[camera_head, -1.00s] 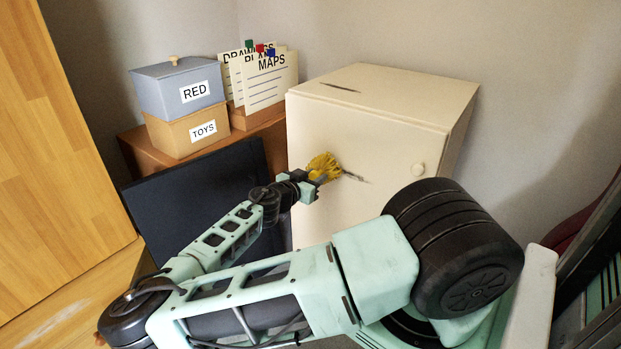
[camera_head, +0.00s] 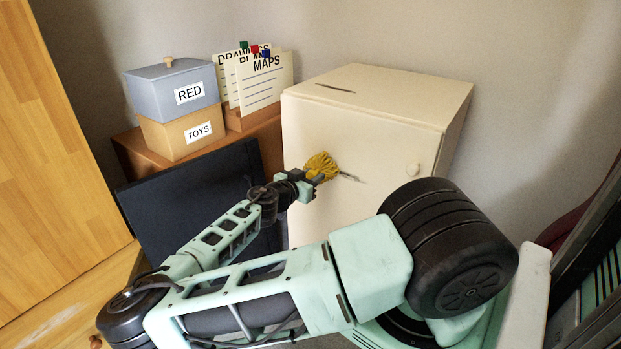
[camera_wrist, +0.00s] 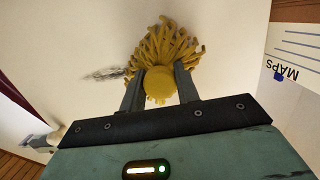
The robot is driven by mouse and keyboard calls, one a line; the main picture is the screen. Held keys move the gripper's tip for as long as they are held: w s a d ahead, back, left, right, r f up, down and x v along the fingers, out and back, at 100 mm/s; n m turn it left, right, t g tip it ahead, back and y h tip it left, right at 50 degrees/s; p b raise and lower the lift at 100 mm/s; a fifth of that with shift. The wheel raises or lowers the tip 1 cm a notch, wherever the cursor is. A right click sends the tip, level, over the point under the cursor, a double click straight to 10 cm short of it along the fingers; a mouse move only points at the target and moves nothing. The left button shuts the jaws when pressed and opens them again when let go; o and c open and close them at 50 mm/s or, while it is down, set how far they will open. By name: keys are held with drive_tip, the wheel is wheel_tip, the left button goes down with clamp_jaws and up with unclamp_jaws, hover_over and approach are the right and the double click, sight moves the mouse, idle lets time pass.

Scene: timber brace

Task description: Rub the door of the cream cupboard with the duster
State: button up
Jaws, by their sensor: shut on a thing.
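The cream cupboard (camera_head: 375,115) stands against the wall, its door (camera_head: 305,130) facing me with a round knob (camera_head: 413,169) at the right. A dark smudge (camera_head: 351,177) marks the door just right of the duster; it also shows in the wrist view (camera_wrist: 103,75). The yellow duster (camera_head: 322,166) has stringy strands, which lie against or very close to the door. My gripper (camera_head: 312,180) is shut on the duster's round yellow handle (camera_wrist: 159,85), one finger on each side. The strands hide the door behind them. Another dark mark (camera_head: 335,87) is on the cupboard's top.
Left of the cupboard, a wooden unit (camera_head: 135,150) bears a grey RED box (camera_head: 150,92) on a tan TOYS box (camera_head: 165,140), and a file rack with cards (camera_head: 265,85). A dark panel (camera_head: 190,200) stands before it. A wooden wardrobe (camera_head: 60,150) is at far left.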

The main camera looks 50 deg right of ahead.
drive_tip(key=shift+d, duration=0.6)
drive_tip(key=shift+s+d, duration=0.15)
drive_tip(key=shift+s, duration=1.75)
drive_tip(key=shift+s+d, duration=0.15)
drive_tip(key=shift+s, duration=1.75)
drive_tip(key=shift+s+d+p, duration=0.15)
drive_tip(key=shift+s+p, duration=0.15)
drive_tip(key=shift+s, duration=1.55)
drive_tip(key=shift+s+d+p, duration=0.15)
drive_tip(key=shift+s+p, duration=0.15)
drive_tip(key=shift+s, duration=1.5)
drive_tip(key=shift+w+a+b, duration=0.15)
drive_tip(key=shift+w+b, duration=0.35)
drive_tip(key=shift+w, duration=0.5)
drive_tip(key=shift+w+a+b, duration=0.15)
drive_tip(key=shift+w+b, duration=0.35)
drive_tip(key=shift+w, duration=0.45)
drive_tip(key=shift+w+f+b, duration=0.15)
drive_tip(key=shift+w+b, duration=0.35)
drive_tip(key=shift+w, duration=0.35)
drive_tip(key=shift+w+b, duration=0.55)
drive_tip(key=shift+w, duration=0.55)
